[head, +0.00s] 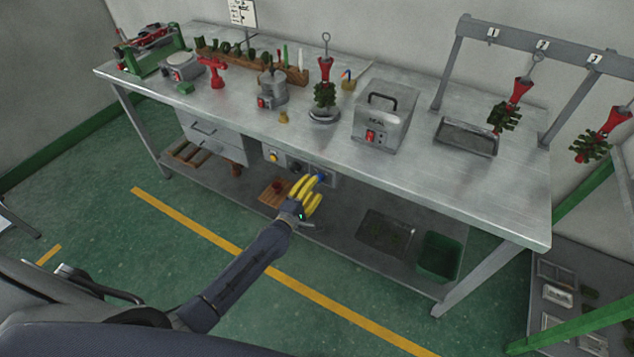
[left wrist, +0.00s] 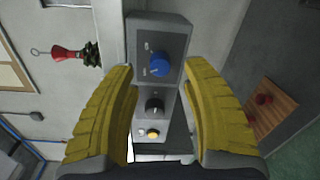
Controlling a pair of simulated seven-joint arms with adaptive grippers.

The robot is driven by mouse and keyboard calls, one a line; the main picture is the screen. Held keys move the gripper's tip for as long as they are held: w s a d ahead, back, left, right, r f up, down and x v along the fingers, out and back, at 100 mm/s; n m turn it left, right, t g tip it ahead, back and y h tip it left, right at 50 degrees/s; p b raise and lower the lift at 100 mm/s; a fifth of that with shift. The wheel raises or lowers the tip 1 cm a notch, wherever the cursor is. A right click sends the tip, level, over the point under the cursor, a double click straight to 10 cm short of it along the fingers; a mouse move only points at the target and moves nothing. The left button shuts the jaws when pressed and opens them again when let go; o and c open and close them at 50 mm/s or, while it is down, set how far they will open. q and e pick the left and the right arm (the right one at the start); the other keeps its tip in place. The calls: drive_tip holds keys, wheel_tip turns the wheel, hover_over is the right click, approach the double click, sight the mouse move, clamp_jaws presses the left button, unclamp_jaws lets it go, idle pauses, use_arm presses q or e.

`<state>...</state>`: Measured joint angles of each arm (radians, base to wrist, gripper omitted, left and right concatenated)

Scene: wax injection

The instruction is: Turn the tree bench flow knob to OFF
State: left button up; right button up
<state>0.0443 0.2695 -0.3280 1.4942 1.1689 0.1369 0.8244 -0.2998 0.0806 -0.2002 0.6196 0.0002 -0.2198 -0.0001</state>
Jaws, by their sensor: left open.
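The control panel (left wrist: 154,92) is a grey box under the bench's front edge. In the left wrist view it carries a blue knob (left wrist: 159,64), a dark knob (left wrist: 155,103) and a yellow-orange button (left wrist: 153,134). The blue knob lies between and beyond my open yellow fingertips, apart from them; its small label is too blurred to read. In the head view my left gripper (head: 309,190) is in front of the panel's right end, by the blue knob (head: 320,178), which it partly covers. My right gripper is not in view.
The steel bench (head: 220,98) holds a lidded box marked SEAL (head: 384,115), a pot (head: 272,90) and red-and-green wax trees (head: 325,85). Below, the lower shelf carries a wooden board (head: 272,193), a tray (head: 386,233) and a green bin (head: 439,257).

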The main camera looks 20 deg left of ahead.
use_arm(q)
drive_tip(key=v, duration=0.8)
drive_tip(key=shift+o, duration=0.2)
drive_tip(key=s+f+m, duration=0.1)
drive_tip(key=s+a+f+m, duration=0.1)
drive_tip(key=s+m, duration=0.1)
drive_tip(key=shift+a+m, duration=0.2)
drive_tip(key=shift+m, duration=0.1)
drive_tip(key=shift+c, duration=0.2)
drive_tip(key=w+d+r+m+h, duration=0.1)
drive_tip(key=w+d+m, duration=0.2)
drive_tip(key=w+m, duration=1.1)
drive_tip(key=shift+w+d+r+m, duration=0.15)
drive_tip(key=shift+w+d+m, duration=0.1)
drive_tip(key=shift+w+m, duration=0.05)
idle(0.3)
clamp_jaws()
